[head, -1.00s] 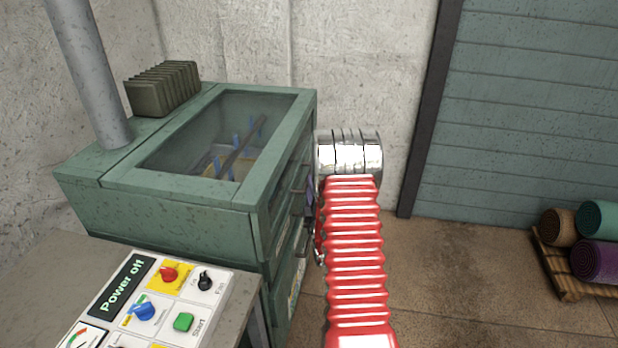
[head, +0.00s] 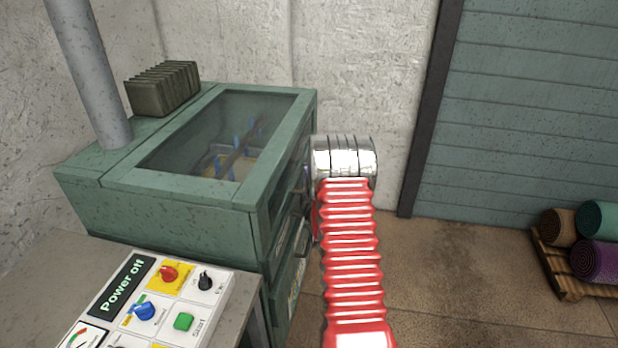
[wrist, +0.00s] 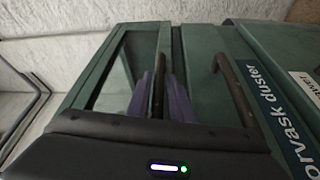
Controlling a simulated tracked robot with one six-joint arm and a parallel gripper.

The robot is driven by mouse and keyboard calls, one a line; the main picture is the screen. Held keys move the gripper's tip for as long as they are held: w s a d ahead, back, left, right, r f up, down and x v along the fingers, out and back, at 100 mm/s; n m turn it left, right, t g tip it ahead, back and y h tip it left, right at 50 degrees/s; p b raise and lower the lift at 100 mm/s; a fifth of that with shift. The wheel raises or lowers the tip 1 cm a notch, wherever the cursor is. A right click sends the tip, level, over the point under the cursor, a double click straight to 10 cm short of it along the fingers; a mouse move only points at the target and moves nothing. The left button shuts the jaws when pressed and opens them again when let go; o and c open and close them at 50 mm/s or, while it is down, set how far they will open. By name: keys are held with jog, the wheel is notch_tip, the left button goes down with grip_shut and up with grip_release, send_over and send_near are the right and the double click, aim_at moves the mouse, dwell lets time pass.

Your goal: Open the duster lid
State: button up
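The duster is the green cabinet. Its lid (head: 160,184), with a dark glass window, lies shut on top; the lid's frame and glass also show in the wrist view (wrist: 98,88). A dark bar handle (wrist: 158,88) is on the lid's front side. My gripper (wrist: 159,92) has purple fingers, one on each side of this handle. The fingers stand apart and I see no clear grip on the bar. In the head view my red and chrome arm hides most of the gripper at the cabinet's front.
A second handle (wrist: 236,90) sits on the panel beside the lid, near the "duster" lettering. A control panel (head: 150,305) reads "Power off". A grey pipe (head: 90,75) and a ribbed box (head: 160,95) stand behind the lid. Rolled rugs (head: 590,240) lie on a pallet at right.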

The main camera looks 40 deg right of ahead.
grip_shut()
jog(key=shift+f, duration=0.1)
